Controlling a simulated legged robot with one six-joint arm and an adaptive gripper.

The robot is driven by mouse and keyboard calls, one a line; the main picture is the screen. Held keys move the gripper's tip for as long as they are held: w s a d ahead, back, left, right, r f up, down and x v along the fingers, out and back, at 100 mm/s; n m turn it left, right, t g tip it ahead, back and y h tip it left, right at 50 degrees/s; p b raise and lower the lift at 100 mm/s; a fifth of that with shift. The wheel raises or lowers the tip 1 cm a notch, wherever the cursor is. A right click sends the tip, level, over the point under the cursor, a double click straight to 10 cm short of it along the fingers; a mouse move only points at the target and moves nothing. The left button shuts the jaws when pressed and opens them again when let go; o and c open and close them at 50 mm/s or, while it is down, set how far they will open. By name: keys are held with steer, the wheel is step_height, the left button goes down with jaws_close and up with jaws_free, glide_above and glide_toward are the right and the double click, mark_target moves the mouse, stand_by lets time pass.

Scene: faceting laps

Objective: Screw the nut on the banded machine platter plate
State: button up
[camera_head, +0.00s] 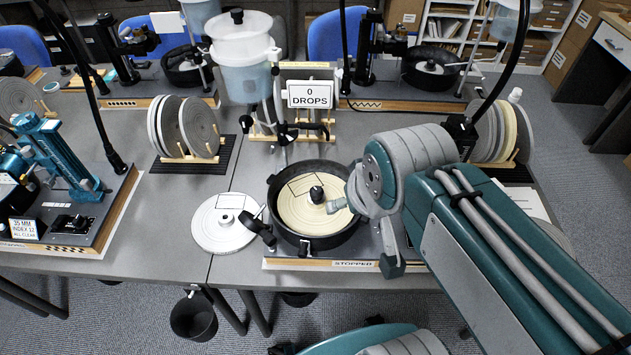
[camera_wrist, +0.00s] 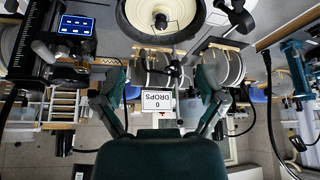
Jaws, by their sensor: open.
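A machine with a black round pan (camera_head: 277,218) stands at the table's front and holds a cream platter plate (camera_head: 299,214) marked with a thin dark outline. A black knob-like nut (camera_head: 316,193) sits upright at the plate's centre; I cannot tell how tightly it is seated. In the wrist view the plate (camera_wrist: 140,17) is at the top edge, with the nut (camera_wrist: 160,20) on it. My gripper (camera_wrist: 160,74) is open and empty, its fingers wide apart. In the head view my wrist is just right of the pan and partly hides the gripper. The gripper appears apart from the nut.
A white disc (camera_head: 208,229) lies left of the pan. A black jointed arm (camera_head: 256,229) stands at the pan's left edge. A "0 DROPS" sign (camera_head: 310,94) and a water tank (camera_head: 240,70) stand behind. Racked discs (camera_head: 167,128) stand back left. A "STOPPED" label (camera_head: 355,264) is in front.

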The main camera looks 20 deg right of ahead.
steer(key=w+f+g, duration=0.3)
steer(key=w, duration=0.9)
steer(key=g, duration=0.2)
glide_above(317, 189)
step_height(317, 189, down, 9)
step_height(317, 189, down, 10)
steer(key=shift+w+a+f, duration=0.1)
steer(key=shift+a+f, duration=0.05)
steer(key=shift+f, duration=0.05)
jaws_close()
steer(key=m, duration=0.3)
steer(key=shift+m, duration=0.6)
